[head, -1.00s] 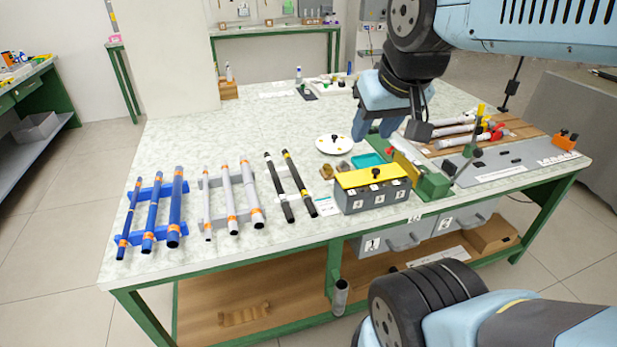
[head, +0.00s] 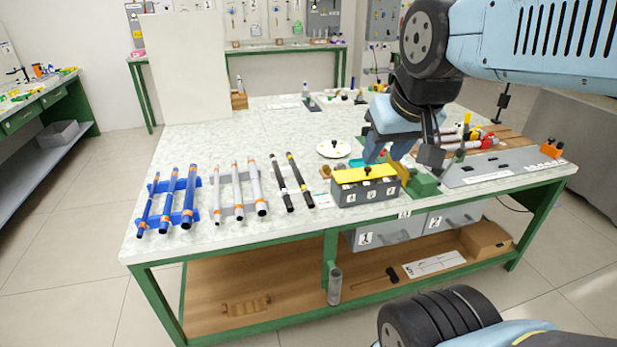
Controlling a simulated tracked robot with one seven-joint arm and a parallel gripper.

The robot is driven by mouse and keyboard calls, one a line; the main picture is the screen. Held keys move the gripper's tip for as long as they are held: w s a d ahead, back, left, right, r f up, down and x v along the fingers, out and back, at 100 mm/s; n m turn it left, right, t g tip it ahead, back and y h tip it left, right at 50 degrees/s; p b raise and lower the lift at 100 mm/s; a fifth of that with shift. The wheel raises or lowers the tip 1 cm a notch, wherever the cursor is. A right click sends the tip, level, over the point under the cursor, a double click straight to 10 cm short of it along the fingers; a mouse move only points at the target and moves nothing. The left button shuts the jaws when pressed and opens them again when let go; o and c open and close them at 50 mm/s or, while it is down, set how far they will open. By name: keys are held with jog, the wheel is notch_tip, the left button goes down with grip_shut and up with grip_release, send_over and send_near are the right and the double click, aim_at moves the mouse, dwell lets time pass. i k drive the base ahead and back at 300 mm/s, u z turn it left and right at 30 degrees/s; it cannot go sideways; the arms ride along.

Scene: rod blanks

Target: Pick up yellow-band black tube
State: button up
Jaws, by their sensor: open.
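The yellow-band black tube (head: 299,183) lies on the table as the right-hand one of two black tubes, with yellow marks along it. The other black tube (head: 280,183), with pale bands, lies just left of it. My gripper (head: 384,158) is open and hangs with its blue fingers pointing down, right of the tubes and apart from them. In the picture it overlaps the area just behind the yellow-topped grey box. Nothing shows between its fingers.
The grey box with a yellow top (head: 348,191) stands right of the black tubes. White tubes (head: 238,187) and blue tubes (head: 171,199) lie on racks to the left. A round white plate (head: 327,149) is behind.

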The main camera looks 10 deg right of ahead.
aim_at(306, 192)
jog(key=u, duration=0.2)
jog(key=i, duration=0.85)
jog(key=z, duration=0.1)
